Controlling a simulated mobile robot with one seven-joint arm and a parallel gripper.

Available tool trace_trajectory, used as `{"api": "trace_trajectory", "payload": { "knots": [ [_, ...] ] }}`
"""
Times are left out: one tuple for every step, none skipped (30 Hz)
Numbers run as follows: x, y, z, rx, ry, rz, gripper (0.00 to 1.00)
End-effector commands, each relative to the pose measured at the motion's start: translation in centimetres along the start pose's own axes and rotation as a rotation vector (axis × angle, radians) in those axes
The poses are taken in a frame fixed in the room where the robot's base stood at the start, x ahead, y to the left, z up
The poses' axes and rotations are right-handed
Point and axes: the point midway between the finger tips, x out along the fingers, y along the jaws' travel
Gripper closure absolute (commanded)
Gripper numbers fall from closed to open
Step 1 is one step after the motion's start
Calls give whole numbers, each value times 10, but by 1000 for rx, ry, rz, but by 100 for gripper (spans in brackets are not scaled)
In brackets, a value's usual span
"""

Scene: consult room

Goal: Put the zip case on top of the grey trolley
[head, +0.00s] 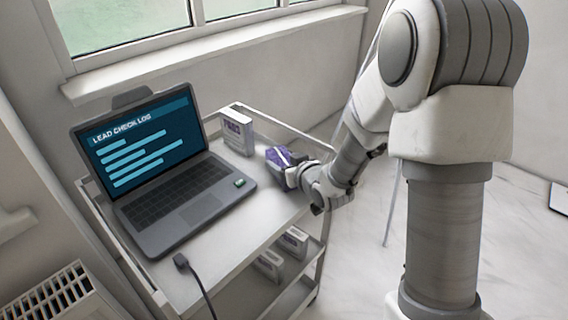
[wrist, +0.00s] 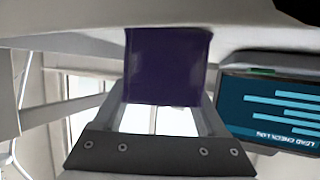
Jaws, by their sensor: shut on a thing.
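The zip case (head: 279,158) is purple and shows in the head view at the right part of the grey trolley (head: 262,215), over its top. My gripper (head: 292,174) is shut on the case. In the wrist view, the purple case (wrist: 168,62) fills the space between the fingers of my gripper (wrist: 165,102). Its far edge meets a pale surface there. I cannot tell whether the case touches the trolley top or hangs just above it. My gripper hides part of the case in the head view.
An open laptop (head: 165,170) takes up the left of the trolley top, with a small green item (head: 239,183) on it. A white and purple box (head: 237,132) stands at the back. Several boxes (head: 292,242) sit on the lower shelf. A raised rail (head: 285,126) edges the top.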

Motion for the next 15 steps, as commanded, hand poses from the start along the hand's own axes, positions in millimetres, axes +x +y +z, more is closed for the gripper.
{"api": "trace_trajectory", "payload": {
  "knots": [
    [0, 0, -1, 0, 1, 0, 86],
    [0, 0, -1, 0, 1, 0, 86],
    [0, 0, 0, 0, 1, 0, 86],
    [1, 0, 1, 0, 1, 0, 86],
    [1, 0, 2, 0, 1, 0, 86],
    [2, 0, 4, 0, 1, 0, 86],
    [2, 0, 4, 0, 0, 0, 24],
    [1, 0, 3, 0, 0, 0, 18],
    [1, 0, 2, 0, -1, 0, 11],
    [1, 0, 2, 0, -1, 0, 6],
    [1, 0, 2, 0, -1, 0, 0],
    [1, 0, 2, 0, -1, 0, 0],
    [1, 0, 3, 0, -1, 0, 0],
    [1, 0, 3, 0, -1, 0, 0],
    [1, 0, 3, 0, -1, 0, 0]
  ]
}}
